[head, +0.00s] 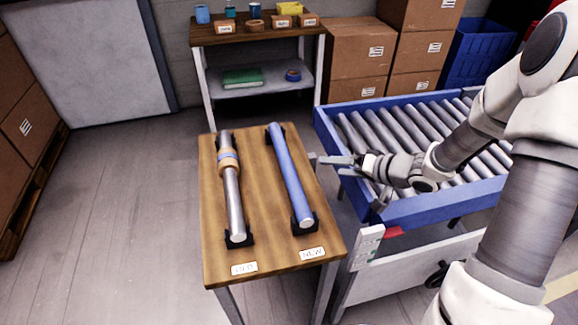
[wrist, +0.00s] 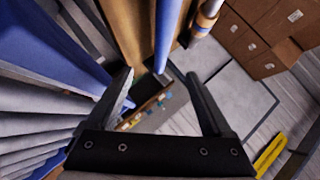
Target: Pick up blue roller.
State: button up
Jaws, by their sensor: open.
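The blue roller (head: 291,176) lies lengthwise on the right side of the wooden table, its ends in black holders. In the wrist view the blue roller (wrist: 167,30) shows at the top centre, beyond the fingertips. A silver roller (head: 233,190) with tan and blue bands lies parallel to it on the left, above an "OLD" label. The blue roller is above a "NEW" label (head: 312,253). My gripper (head: 335,160) is to the right of the blue roller, near the table's right edge, apart from it. Its fingers (wrist: 165,88) are spread with nothing between them.
A blue-framed roller conveyor (head: 405,213) stands right of the wooden table (head: 265,235), under my arm. A shelf (head: 250,85) with small items stands behind. Cardboard boxes (head: 360,55) and a blue crate (head: 482,50) are at the back right. The floor on the left is clear.

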aim_at(294, 167)
jog(key=b+x, duration=0.2)
jog(key=x, duration=0.4)
jog(key=b+x, duration=0.2)
jog(key=x, duration=0.4)
jog(key=shift+s+a+f, duration=0.25)
jog(key=shift+a+f, duration=0.05)
jog(key=shift+a, duration=0.1)
jog(key=b+x, duration=0.1)
jog(key=x, duration=0.1)
jog(key=b+x, duration=0.1)
jog(key=x, duration=0.2)
jog(key=shift+s+a+f, duration=0.15)
jog(key=shift+s+a, duration=0.1)
grip_shut()
